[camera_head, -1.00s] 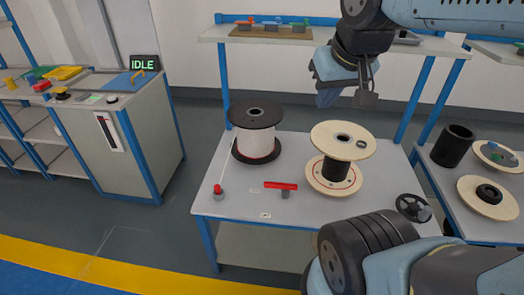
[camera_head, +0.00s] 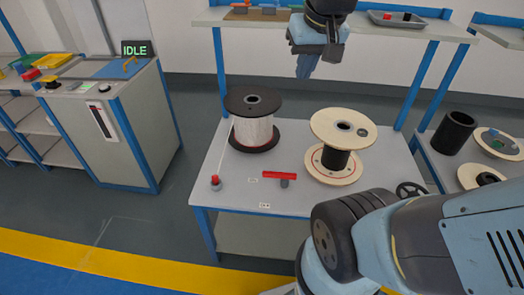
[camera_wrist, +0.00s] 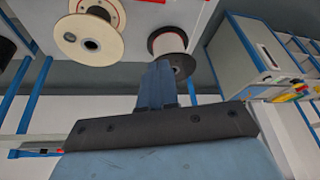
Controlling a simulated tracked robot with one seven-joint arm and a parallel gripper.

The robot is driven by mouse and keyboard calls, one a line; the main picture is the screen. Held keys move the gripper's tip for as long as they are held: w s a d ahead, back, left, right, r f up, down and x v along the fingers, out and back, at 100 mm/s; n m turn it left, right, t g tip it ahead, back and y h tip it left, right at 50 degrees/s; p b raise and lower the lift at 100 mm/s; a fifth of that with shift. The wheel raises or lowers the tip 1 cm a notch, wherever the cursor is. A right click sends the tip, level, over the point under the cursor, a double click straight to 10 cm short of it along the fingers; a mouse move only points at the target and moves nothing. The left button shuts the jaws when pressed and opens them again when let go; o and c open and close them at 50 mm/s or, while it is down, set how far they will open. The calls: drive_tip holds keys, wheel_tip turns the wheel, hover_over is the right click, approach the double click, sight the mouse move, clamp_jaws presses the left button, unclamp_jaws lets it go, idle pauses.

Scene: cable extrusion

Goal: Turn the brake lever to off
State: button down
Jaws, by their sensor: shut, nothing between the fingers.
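The brake lever (camera_head: 279,175) is a red bar on a short grey post, near the front of the table between the two spools. Its bar lies roughly left to right in the body view. Two small labels lie on the table near it, too small to read. My gripper (camera_head: 305,68) hangs in the air above the back of the table, well apart from the lever. Its blue fingers are together and empty. In the wrist view the fingers (camera_wrist: 167,82) also show, with the spools beyond them.
A black-flanged spool with white cable (camera_head: 253,130) stands left on the table (camera_head: 210,165). A wooden-flanged spool (camera_head: 340,125) stands right. A red-topped knob (camera_head: 215,183) sits at the front left. A shelf (camera_head: 215,16) runs behind. A cabinet (camera_head: 135,120) with an IDLE display stands left.

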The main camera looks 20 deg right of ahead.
drive_tip(key=w+d+f+m+g+y, duration=0.1)
drive_tip(key=w+f+g, duration=0.2)
drive_tip(key=w+f, duration=0.75)
drive_tip(key=w+f+m+g, duration=0.25)
drive_tip(key=w+f, duration=0.45)
drive_tip(key=w, duration=0.6)
drive_tip(key=w+f+g, duration=0.3)
drive_tip(key=w+f, duration=0.1)
drive_tip(key=f, duration=0.7)
drive_tip(key=shift+d+f, duration=0.25)
drive_tip(key=shift+d, duration=0.15)
drive_tip(key=shift+m, duration=0.25)
drive_tip(key=shift+y, duration=0.3)
drive_tip(key=x, duration=2)
drive_tip(key=shift+w+d, duration=0.1)
drive_tip(key=shift+d, duration=0.05)
